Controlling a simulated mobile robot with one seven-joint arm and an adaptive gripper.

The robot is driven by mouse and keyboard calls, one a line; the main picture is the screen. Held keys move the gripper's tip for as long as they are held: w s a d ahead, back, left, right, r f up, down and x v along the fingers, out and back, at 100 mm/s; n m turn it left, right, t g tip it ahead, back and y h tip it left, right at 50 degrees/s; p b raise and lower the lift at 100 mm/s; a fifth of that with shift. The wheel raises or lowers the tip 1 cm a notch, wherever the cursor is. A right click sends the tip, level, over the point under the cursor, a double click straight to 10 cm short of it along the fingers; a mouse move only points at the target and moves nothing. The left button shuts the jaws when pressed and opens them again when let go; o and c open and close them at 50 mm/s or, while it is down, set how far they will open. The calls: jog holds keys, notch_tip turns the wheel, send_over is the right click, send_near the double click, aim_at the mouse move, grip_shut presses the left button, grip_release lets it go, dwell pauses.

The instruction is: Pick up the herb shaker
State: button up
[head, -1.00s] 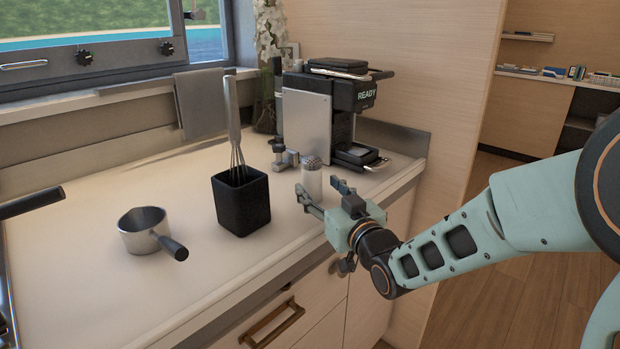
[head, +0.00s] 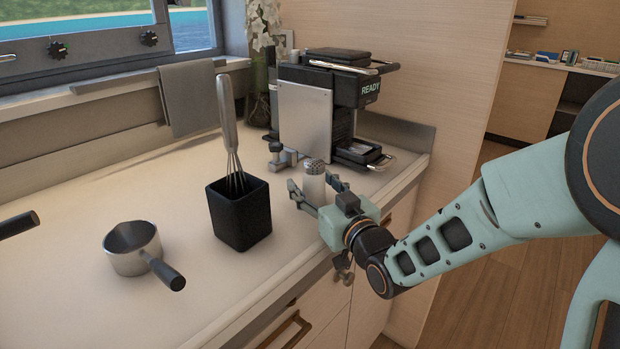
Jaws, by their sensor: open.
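The herb shaker (head: 314,180) is a small white cylinder with a grey perforated top, upright on the counter in front of the coffee machine. My gripper (head: 315,189) is open, with one finger to the left of the shaker and the other to its right. The shaker stands between the fingers, its lower part partly hidden by the gripper. I cannot tell whether either finger touches it.
A black square holder (head: 240,213) with a whisk (head: 231,130) stands left of my gripper. A metal saucepan (head: 133,248) sits further left. The coffee machine (head: 318,110) stands close behind the shaker. The counter's front edge (head: 290,275) runs below my gripper.

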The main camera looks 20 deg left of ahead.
jog(key=shift+w, duration=0.1)
jog(key=c, duration=1.3)
jog(key=shift+r, duration=0.1)
